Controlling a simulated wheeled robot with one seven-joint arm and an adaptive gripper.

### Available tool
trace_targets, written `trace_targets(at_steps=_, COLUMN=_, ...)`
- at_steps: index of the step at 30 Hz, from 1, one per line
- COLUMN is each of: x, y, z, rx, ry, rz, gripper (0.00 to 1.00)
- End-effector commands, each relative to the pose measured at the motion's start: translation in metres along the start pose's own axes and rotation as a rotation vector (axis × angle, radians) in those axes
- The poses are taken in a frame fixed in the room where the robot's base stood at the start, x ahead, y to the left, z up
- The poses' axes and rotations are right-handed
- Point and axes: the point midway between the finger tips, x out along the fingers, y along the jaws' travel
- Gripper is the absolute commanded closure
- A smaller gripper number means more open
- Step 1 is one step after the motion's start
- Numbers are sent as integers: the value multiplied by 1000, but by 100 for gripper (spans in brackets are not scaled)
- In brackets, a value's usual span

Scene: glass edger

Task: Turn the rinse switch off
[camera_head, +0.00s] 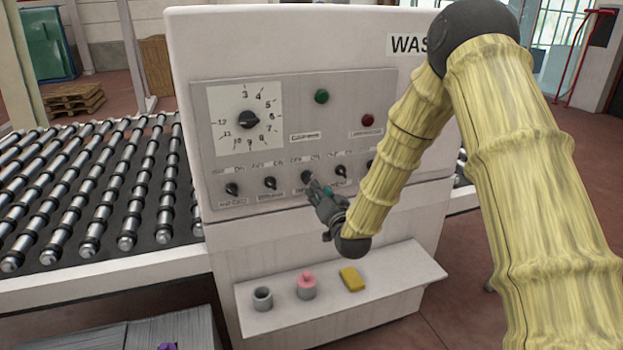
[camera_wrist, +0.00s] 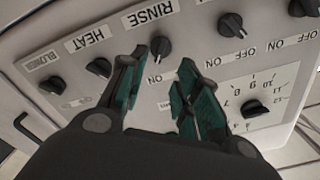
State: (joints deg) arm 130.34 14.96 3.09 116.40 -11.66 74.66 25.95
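The rinse switch is a black rotary knob, third from the left in the lower row of the grey panel (camera_head: 307,177). In the wrist view the rinse knob (camera_wrist: 160,47) sits beside its "RINSE" label (camera_wrist: 152,15), just beyond the gap between my fingertips. My gripper (camera_head: 318,188) is at the panel, just below and right of the knob. In the wrist view my gripper (camera_wrist: 164,60) is open, with its teal-padded fingers apart and nothing between them. I cannot tell whether a finger touches the knob, or which setting it points to.
The heat knob (camera_wrist: 98,68) and blower knob (camera_wrist: 52,85) are on one side of the rinse knob. The numbered dial (camera_head: 249,120), green button (camera_head: 321,96) and red button (camera_head: 368,120) are above. A shelf (camera_head: 325,302) below holds small items, including a yellow block (camera_head: 351,279).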

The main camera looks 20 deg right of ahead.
Motion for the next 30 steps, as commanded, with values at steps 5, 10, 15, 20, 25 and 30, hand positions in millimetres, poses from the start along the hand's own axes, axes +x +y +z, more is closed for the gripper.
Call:
trace_targets(at_steps=5, x=30, y=-2, z=-3, rx=-2, ry=0, rz=0, gripper=68)
trace_targets(at_steps=10, x=55, y=-2, z=-2, rx=-2, ry=-1, rz=0, gripper=68)
trace_targets(at_steps=15, x=70, y=0, z=-1, rx=-2, ry=-2, rz=1, gripper=68)
trace_targets(at_steps=20, x=76, y=0, z=0, rx=-1, ry=-2, rz=1, gripper=68)
trace_targets(at_steps=25, x=77, y=1, z=1, rx=-1, ry=-2, rz=1, gripper=68)
trace_targets(at_steps=30, x=77, y=1, z=0, rx=-1, ry=-1, rz=1, gripper=82)
